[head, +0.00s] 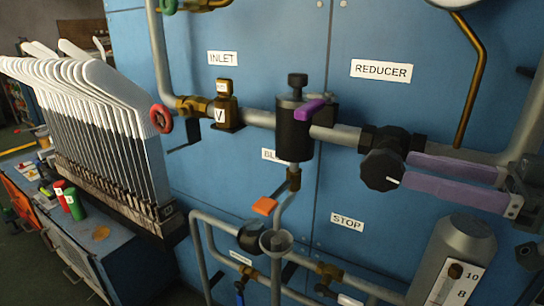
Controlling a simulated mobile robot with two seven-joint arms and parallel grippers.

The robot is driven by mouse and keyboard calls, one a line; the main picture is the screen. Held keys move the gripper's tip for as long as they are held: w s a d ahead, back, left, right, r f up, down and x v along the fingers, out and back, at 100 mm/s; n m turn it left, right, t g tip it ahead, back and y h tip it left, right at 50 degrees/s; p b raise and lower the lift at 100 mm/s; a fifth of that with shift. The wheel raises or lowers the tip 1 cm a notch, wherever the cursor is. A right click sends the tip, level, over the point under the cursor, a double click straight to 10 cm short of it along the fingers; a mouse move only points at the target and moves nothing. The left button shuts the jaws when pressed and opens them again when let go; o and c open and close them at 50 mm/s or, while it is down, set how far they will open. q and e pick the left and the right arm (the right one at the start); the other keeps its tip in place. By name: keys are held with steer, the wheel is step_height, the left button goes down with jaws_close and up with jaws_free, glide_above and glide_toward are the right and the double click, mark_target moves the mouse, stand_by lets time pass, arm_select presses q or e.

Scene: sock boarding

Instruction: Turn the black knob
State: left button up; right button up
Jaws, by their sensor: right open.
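The black knob (382,170) is a round, ridged handwheel with a small white mark on its face. It sits on the pipe fitting below the REDUCER label. My right gripper (406,168) comes in from the right edge with two long purple fingers, one above the other and spread apart. Its fingertips are at the knob's right side, the lower one overlapping the knob's edge in the picture. I cannot tell whether they touch it. Nothing shows between the fingers. My left gripper is out of view.
A black cylinder (294,132) with a purple lever (309,109) stands left of the knob on the same pipe. A grey cylinder (464,245) is below the right gripper. A brass pipe (473,90) hangs above. A rack of white boards (100,115) stands at left.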

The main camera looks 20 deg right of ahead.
mark_target(366, 157)
steer(key=x, duration=0.8)
steer(key=shift+w+a+b, duration=0.2)
steer(key=shift+w+b, duration=0.05)
steer(key=shift+b, duration=0.05)
steer(key=shift+c, duration=0.2)
jaws_close()
